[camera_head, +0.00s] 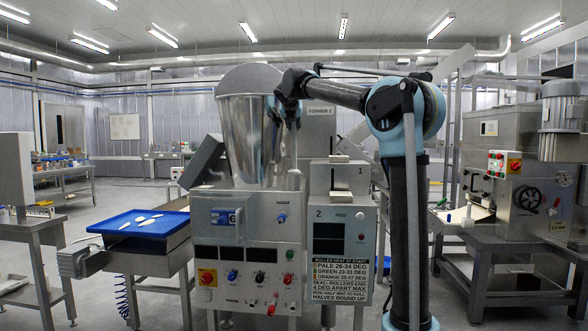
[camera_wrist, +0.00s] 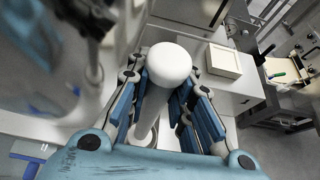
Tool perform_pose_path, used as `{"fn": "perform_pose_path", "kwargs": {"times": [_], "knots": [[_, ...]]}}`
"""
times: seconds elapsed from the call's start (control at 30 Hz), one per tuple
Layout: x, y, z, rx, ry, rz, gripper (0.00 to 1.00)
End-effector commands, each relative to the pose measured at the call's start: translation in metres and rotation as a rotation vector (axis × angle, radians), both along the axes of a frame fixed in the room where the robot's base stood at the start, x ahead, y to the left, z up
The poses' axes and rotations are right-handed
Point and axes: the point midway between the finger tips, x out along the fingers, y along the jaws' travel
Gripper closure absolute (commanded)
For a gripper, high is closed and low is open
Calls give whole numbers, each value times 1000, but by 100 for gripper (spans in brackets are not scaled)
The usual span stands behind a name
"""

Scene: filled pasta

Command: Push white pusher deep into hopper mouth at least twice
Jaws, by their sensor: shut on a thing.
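The white pusher (camera_wrist: 148,115) stands out between the blue fingers of my gripper (camera_wrist: 166,97) in the wrist view, its round knob toward the camera. My gripper is shut on it. The metal hopper (camera_head: 248,145) is a tapered cone on top of the machine at centre in the head view. My gripper (camera_head: 290,112) hangs pointing down at the hopper's right side there.
The machine (camera_head: 245,245) with knobs and displays carries the hopper. A feed unit (camera_head: 340,225) stands close on its right. A blue tray (camera_head: 112,222) with pale pieces lies to the left. Another machine (camera_head: 510,185) stands at far right. Open floor shows at left.

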Motion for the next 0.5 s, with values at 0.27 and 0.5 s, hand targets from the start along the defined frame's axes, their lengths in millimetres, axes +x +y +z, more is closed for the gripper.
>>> {"fn": "perform_pose_path", "kwargs": {"times": [0.27, 0.5], "knots": [[0, 0, 14, 0, 0, 0, 100], [0, 0, 25, 0, 0, 0, 100]]}}
